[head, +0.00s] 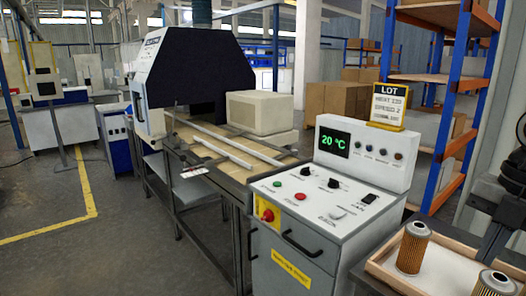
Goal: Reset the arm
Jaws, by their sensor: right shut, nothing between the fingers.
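One cartridge (412,250) stands upright left of the gripper. The other cartridge (494,284) is nearer and cut off by the bottom edge. My left gripper is not in view.
A control cabinet (330,215) with a green "20 °C" display stands left of the tray. A yellow LOT sign (388,106) stands on top of it. Behind is a conveyor (235,168) running into a dark-hooded machine (190,75). Blue-orange shelving (447,110) stands at right. The floor at left is open.

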